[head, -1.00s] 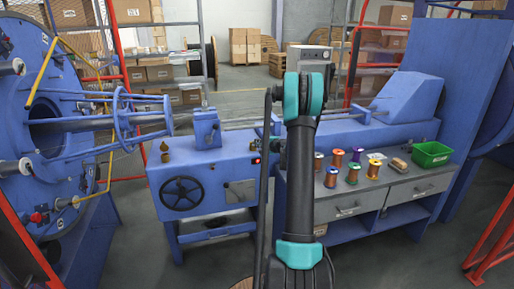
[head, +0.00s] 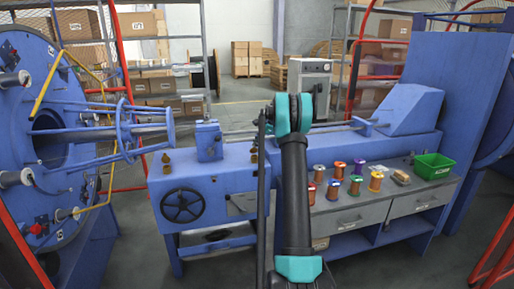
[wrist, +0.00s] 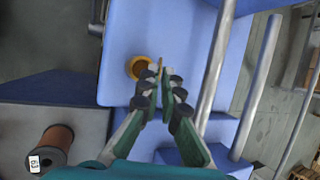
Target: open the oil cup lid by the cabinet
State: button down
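In the wrist view a round brass oil cup (wrist: 137,67) stands on the blue machine top, just beyond and left of my fingertips. Whether its lid is open or shut I cannot tell. My gripper (wrist: 161,88) has its two green fingers with dark pads a little apart, with no object seen held between them. A thin brass-coloured piece shows near the tips. In the head view my arm hides my gripper and this cup. The grey cabinet (head: 350,217) with drawers is right of my arm.
Several coloured wire spools (head: 376,181) and a green bin (head: 434,166) stand on the cabinet top. A copper spool (wrist: 52,146) shows at lower left in the wrist view. Metal bars (wrist: 216,62) run close to the right of my fingers.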

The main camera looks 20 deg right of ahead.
jog(key=shift+w+r+m+g, duration=0.15)
jog(key=shift+w+m+g, duration=0.15)
jog(key=shift+w+g, duration=0.8)
jog(key=shift+s+g, duration=0.15)
jog(key=shift+g, duration=0.15)
jog(key=c, duration=1.7)
grip_release()
jog(key=shift+c, duration=0.2)
jog(key=v, duration=0.7)
jog(key=shift+r, duration=0.2)
jog(key=shift+d, duration=0.15)
